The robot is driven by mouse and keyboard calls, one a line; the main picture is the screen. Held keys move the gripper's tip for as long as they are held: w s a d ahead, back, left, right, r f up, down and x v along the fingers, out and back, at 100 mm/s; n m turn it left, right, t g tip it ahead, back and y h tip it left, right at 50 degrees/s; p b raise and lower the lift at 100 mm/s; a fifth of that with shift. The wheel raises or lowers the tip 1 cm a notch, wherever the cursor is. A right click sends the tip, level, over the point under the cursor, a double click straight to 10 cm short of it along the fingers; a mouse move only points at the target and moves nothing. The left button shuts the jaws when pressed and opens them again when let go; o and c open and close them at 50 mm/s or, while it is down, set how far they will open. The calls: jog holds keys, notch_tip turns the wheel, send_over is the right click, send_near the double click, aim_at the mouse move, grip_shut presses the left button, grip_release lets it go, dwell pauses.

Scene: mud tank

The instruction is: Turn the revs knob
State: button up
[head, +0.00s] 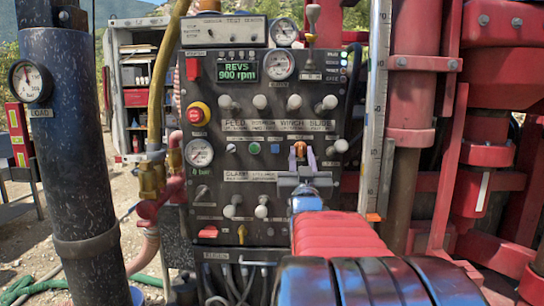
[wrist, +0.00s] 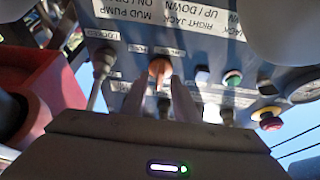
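The orange knob (head: 300,148) sits on the dark control panel (head: 350,185), right of centre in its lower half. It also shows in the wrist view (wrist: 159,68), where the panel appears upside down. Its small label is too blurred to read surely. My gripper (head: 300,159) points at it from the front, with one finger on each side. In the wrist view, my gripper (wrist: 160,88) shows a gap between its fingers, the tips close beside the knob. I see no clear contact. The green display (head: 241,72) reads REVS 900 rpm.
Several pale levers stand around, one close at the right (head: 341,146). A green button (head: 254,148) and a red stop button (head: 198,114) lie to the left. A black post (head: 70,160) stands left, a vertical ruler (head: 377,100) and red machinery (head: 490,150) right.

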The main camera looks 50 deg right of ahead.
jog(key=shift+c, duration=0.6)
grip_shut()
jog(key=shift+m, duration=0.4)
jog(key=m+g, duration=0.1)
jog(key=m, duration=0.1)
jog(key=m+g+h, duration=0.1)
jog(key=m, duration=0.1)
jog(key=shift+w+a+m, duration=0.15)
jog(key=shift+m, duration=0.15)
jog(key=shift+m+g+h, duration=0.25)
jog(key=shift+m+g, duration=0.6)
jog(key=shift+m, duration=0.85)
jog(key=shift+m+g+h, duration=0.25)
jog(key=shift+m+g, duration=0.6)
jog(key=shift+m, duration=0.85)
jog(key=shift+o, duration=0.6)
grip_release()
jog(key=shift+r, duration=0.1)
